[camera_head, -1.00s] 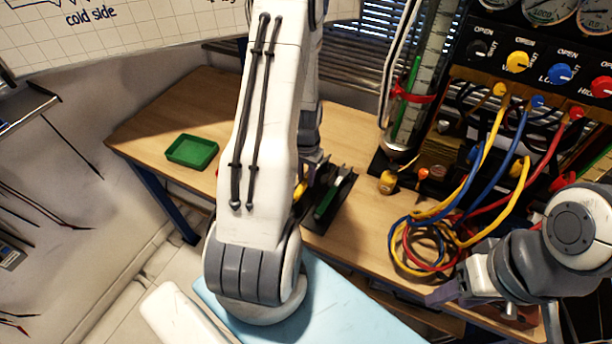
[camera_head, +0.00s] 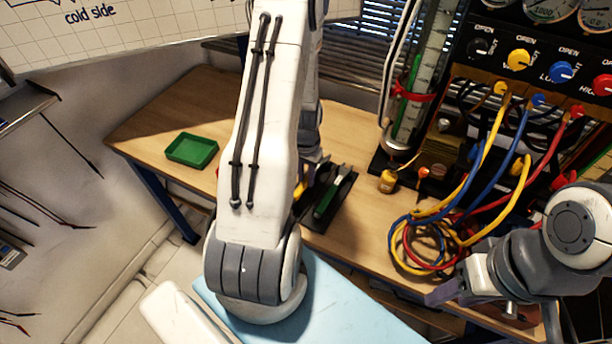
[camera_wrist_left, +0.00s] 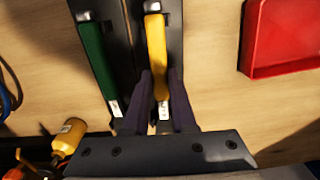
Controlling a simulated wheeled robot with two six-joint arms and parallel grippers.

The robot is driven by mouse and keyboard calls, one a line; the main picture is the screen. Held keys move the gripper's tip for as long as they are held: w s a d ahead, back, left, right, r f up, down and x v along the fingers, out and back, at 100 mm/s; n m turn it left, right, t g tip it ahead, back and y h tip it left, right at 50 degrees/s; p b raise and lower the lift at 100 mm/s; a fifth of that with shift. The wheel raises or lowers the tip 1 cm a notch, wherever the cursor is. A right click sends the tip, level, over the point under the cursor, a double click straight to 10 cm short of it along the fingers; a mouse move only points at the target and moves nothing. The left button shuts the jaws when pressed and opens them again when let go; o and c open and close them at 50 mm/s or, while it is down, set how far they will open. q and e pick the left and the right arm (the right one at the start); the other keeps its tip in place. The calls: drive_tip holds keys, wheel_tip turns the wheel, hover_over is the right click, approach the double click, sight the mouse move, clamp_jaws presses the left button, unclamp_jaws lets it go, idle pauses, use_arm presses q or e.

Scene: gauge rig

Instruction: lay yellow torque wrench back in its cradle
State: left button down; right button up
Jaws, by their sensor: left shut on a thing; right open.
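The yellow torque wrench (camera_wrist_left: 156,50) shows in the left wrist view, between the fingers of my left gripper (camera_wrist_left: 157,88), which is shut on it. The wrench lines up with the right-hand channel of the black cradle (camera_wrist_left: 122,40); I cannot tell whether it touches the bottom. A green-handled tool (camera_wrist_left: 97,62) lies in the channel beside it. In the head view my left arm hides most of the wrench; a bit of yellow (camera_head: 300,188) shows by the cradle (camera_head: 346,186). My right gripper (camera_head: 442,292) is open and empty at the bench's front edge.
A green tray (camera_head: 192,150) sits at the bench's left. A red tray (camera_wrist_left: 290,40) is right of the cradle in the left wrist view. A small yellow fitting (camera_head: 387,181) and coiled hoses (camera_head: 425,240) lie right of the cradle. A gauge panel (camera_head: 530,60) stands behind.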

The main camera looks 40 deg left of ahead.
use_arm(q)
drive_tip(key=shift+f+b, duration=0.3)
drive_tip(key=shift+f, duration=0.25)
drive_tip(key=c, duration=0.7)
unclamp_jaws()
drive_tip(key=shift+o, duration=0.2)
drive_tip(key=shift+r, duration=0.15)
wheel_tip(320, 180, up, 10)
drive_tip(key=shift+r+b, duration=0.15)
drive_tip(key=shift+b, duration=0.2)
